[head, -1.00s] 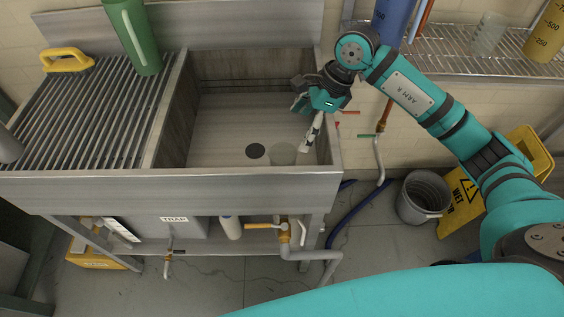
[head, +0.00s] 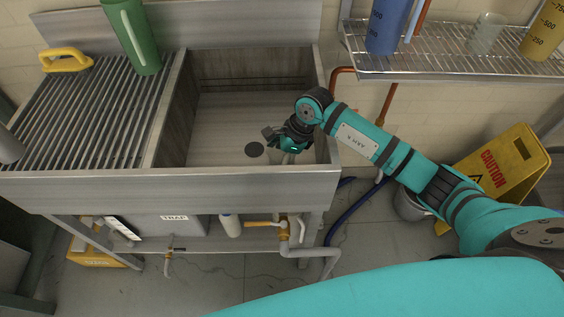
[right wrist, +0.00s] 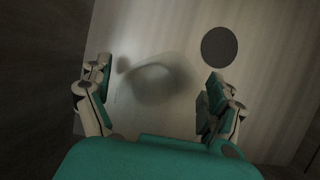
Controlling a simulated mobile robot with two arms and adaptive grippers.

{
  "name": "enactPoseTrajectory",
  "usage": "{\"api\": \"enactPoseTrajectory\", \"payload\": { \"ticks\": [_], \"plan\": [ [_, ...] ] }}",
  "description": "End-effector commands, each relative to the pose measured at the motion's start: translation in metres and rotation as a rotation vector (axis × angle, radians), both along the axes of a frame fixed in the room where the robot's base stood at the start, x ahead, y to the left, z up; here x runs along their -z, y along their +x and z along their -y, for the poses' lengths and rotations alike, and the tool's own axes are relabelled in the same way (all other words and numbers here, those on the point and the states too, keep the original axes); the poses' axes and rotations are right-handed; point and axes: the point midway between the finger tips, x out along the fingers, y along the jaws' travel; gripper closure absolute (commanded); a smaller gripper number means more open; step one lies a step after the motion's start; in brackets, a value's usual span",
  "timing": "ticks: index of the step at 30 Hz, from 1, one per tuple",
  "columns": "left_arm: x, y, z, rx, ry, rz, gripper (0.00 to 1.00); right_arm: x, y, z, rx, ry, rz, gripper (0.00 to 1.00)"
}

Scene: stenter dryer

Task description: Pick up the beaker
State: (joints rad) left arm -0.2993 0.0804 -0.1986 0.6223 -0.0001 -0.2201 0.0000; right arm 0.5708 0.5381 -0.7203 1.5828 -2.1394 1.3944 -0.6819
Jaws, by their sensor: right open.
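The beaker (right wrist: 158,82) is a clear, faint glass vessel standing on the sink floor. In the right wrist view it lies between and beyond the fingers of my right gripper (right wrist: 157,104), which are spread wide on either side. In the head view my right gripper (head: 287,153) is down inside the sink basin (head: 220,110) and covers most of the beaker. The gripper is open and holds nothing. Whether a finger touches the glass cannot be told. My left gripper is out of view.
The basin's front rim (head: 240,174) and right wall are close to my right gripper. A dark round drain (head: 254,149) lies left of it. A wire shelf (head: 430,65) holds blue and yellow graduated vessels and another clear beaker (head: 486,32). A green vessel (head: 133,38) stands at the ribbed drainboard's back.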

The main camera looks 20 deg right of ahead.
Motion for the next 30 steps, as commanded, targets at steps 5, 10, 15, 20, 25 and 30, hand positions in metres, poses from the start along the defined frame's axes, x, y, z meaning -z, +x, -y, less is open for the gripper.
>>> {"api": "enactPoseTrajectory", "payload": {
  "ticks": [5,10,15,20,25,30],
  "plan": [
    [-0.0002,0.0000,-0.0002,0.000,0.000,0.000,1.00,0.0050,0.0005,-0.0017,0.000,0.000,0.000,0.09],
    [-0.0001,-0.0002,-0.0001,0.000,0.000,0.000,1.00,0.0048,0.0005,-0.0016,0.000,0.000,0.000,0.16],
    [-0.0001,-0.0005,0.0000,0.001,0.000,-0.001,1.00,0.0046,0.0004,-0.0015,0.000,0.000,0.000,0.38],
    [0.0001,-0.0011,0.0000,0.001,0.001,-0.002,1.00,0.0048,0.0003,-0.0015,0.000,0.000,0.000,0.59],
    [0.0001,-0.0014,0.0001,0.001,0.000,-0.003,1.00,0.0049,0.0003,-0.0014,0.000,-0.001,0.000,0.65],
    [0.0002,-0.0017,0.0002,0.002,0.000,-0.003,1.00,0.0049,0.0003,-0.0014,0.000,-0.001,0.000,0.66]
  ]
}}
